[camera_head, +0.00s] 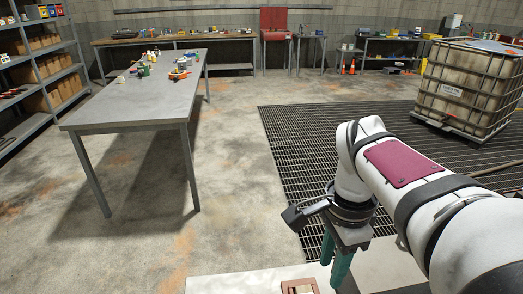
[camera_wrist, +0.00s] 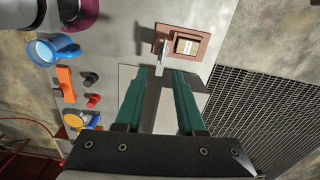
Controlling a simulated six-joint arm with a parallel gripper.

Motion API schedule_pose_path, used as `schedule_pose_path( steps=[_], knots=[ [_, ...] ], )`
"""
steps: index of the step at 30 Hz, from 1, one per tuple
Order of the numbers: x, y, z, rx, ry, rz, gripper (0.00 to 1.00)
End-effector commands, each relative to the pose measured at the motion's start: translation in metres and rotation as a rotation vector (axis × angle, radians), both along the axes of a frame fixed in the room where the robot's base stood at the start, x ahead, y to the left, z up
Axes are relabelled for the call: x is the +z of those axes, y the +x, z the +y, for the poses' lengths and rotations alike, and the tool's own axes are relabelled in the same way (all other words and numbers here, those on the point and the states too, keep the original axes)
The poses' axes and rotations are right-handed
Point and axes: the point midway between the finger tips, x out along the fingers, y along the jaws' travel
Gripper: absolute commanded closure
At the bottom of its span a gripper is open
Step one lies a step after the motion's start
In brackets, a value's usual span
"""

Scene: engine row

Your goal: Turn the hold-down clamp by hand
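In the wrist view a reddish-brown fixture (camera_wrist: 202,35) lies on a pale grey surface and holds a small light-coloured block (camera_wrist: 186,46). A thin grey metal piece, which looks like the hold-down clamp (camera_wrist: 162,54), stands at the fixture's left side. My gripper (camera_wrist: 160,78) has two teal fingers spread apart with a gap between them. The clamp's near end lies around the line of the fingertips; I cannot tell whether they touch it. In the head view my gripper (camera_head: 335,270) points down, and only part of the fixture (camera_head: 300,286) shows at the bottom edge.
Left of the fixture lie a blue ring (camera_wrist: 42,52), an orange part (camera_wrist: 66,84), a black knob (camera_wrist: 90,79), a red knob (camera_wrist: 93,100) and a yellow disc (camera_wrist: 76,120). Floor grating (camera_wrist: 250,110) lies right. A grey table (camera_head: 140,98) and a caged tank (camera_head: 470,85) stand farther off.

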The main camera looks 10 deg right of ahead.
Motion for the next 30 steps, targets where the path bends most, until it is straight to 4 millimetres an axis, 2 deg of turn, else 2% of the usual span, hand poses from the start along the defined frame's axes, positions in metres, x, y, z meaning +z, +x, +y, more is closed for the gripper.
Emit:
schedule_pose_path(
  steps=[2,5,12,18,24,30],
  knots=[
    [-0.001,0.010,-0.010,-0.076,-0.010,0.002,0.61],
    [-0.016,0.010,-0.010,-0.086,-0.012,0.004,0.61],
    [-0.088,0.009,-0.009,-0.084,-0.009,0.006,0.61],
    [-0.135,0.009,-0.010,-0.083,-0.009,0.003,0.61],
    [-0.153,0.010,-0.010,-0.083,-0.009,0.000,0.61],
    [-0.155,0.010,-0.010,-0.083,-0.009,-0.002,0.61]
  ],
)
